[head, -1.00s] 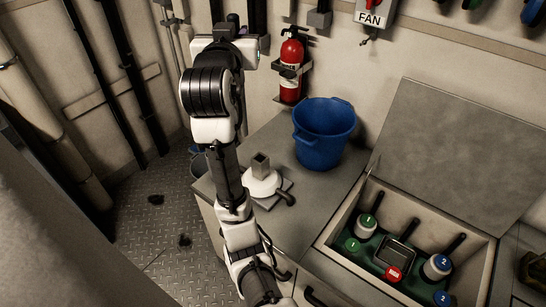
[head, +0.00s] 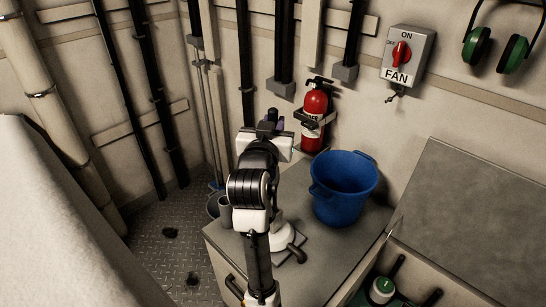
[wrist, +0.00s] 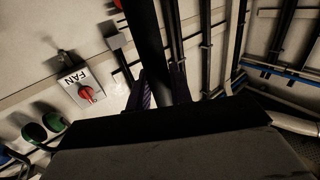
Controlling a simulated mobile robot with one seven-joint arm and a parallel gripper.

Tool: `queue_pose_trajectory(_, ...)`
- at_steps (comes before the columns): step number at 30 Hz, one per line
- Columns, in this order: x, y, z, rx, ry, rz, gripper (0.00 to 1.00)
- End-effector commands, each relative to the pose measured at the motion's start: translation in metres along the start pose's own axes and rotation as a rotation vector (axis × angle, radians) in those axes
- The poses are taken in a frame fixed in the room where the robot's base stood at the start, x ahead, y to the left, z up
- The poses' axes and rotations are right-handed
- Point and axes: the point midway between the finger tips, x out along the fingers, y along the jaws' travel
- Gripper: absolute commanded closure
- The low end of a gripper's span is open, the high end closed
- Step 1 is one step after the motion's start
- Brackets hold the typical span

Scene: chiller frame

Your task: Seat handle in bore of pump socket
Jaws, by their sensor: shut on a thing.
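In the wrist view, a dark straight handle (wrist: 152,45) stands between the purple-lined fingers of my gripper (wrist: 160,92), which is shut on it. In the head view my gripper (head: 279,128) is high, near the back wall, and my own wrist hides most of the handle. The pump socket's white body (head: 284,238) stands on the grey counter, below and apart from my gripper. Its dark side spout (head: 296,253) shows. My arm covers its left part and its bore cannot be seen.
A blue bucket (head: 345,190) stands on the counter right of the pump. A red fire extinguisher (head: 314,120) hangs behind it. A fan switch box (head: 408,55) is on the wall. An open chest with a raised lid (head: 470,200) is at lower right. Floor lies left of the counter.

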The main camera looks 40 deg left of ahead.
Motion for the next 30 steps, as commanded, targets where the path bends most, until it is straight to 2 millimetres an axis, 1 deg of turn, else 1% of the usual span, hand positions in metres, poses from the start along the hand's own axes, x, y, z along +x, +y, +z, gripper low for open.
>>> queue_pose_trajectory(1,-0.001,0.000,0.012,-0.004,-0.004,-0.001,1.00)
queue_pose_trajectory(3,0.000,0.000,0.026,-0.004,-0.004,0.000,1.00)
queue_pose_trajectory(6,-0.001,0.000,0.042,-0.002,-0.002,-0.001,1.00)
queue_pose_trajectory(9,0.000,0.000,0.053,-0.001,0.000,0.000,1.00)
queue_pose_trajectory(14,0.000,0.000,0.065,-0.002,0.000,0.000,1.00)
queue_pose_trajectory(18,0.000,0.000,0.086,-0.003,-0.002,0.000,1.00)
queue_pose_trajectory(22,0.000,0.000,0.095,-0.002,0.002,0.000,1.00)
queue_pose_trajectory(30,0.000,0.000,0.097,0.000,0.003,0.000,1.00)
